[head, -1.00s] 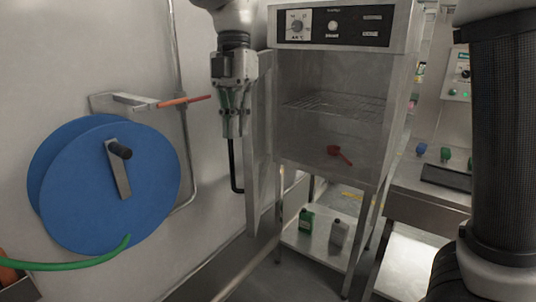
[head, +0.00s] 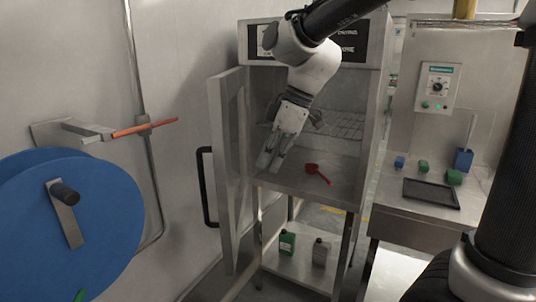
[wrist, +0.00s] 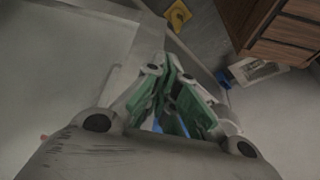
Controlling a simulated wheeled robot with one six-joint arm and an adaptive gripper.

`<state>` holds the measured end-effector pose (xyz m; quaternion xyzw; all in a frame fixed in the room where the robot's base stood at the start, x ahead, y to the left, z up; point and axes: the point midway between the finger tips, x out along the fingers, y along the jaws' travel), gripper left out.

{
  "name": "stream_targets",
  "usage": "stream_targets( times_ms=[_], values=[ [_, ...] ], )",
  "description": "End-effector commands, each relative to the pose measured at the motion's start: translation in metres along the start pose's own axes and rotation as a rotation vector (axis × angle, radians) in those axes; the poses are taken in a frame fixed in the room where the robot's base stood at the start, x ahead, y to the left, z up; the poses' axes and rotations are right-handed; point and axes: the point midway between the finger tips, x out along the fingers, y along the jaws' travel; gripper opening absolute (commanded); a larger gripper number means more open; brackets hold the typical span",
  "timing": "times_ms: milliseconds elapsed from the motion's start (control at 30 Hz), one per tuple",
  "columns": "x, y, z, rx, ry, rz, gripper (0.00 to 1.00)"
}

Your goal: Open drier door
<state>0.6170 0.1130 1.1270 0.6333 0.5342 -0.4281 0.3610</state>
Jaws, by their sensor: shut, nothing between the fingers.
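The drier (head: 305,178) is a grey metal cabinet with a black control panel on top. Its door (head: 228,165) stands open, swung out to the left, with a black handle (head: 207,190) on its outer side. My gripper (head: 268,163) is shut and empty, pointing down at the cabinet opening, right of the door. I cannot tell whether its tips are inside the opening. A red scoop (head: 316,173) lies on the drier floor, right of the gripper. In the wrist view the gripper's green-padded fingers (wrist: 168,62) converge, with nothing seen between the tips.
A blue hose reel (head: 105,215) with an orange-handled fitting is on the left wall. A green bottle (head: 287,242) and a grey bottle (head: 320,252) stand on the shelf below the drier. A metal bench (head: 405,212) with a black tray (head: 431,193) is at right.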

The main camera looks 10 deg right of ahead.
Motion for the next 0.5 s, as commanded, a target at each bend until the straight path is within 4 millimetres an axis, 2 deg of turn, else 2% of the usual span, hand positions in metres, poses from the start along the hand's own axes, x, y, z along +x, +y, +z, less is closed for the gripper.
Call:
stream_targets(
  times_ms=[100, 300, 400, 500],
  values=[
    [0.028, -0.001, 0.001, -0.002, -0.004, -0.005, 0.0],
    [0.068, -0.001, -0.001, -0.003, -0.004, -0.003, 0.0],
    [0.071, -0.001, -0.019, -0.006, -0.001, -0.002, 0.0],
    [0.075, -0.001, -0.029, -0.004, -0.002, -0.002, 0.0]
  ],
)
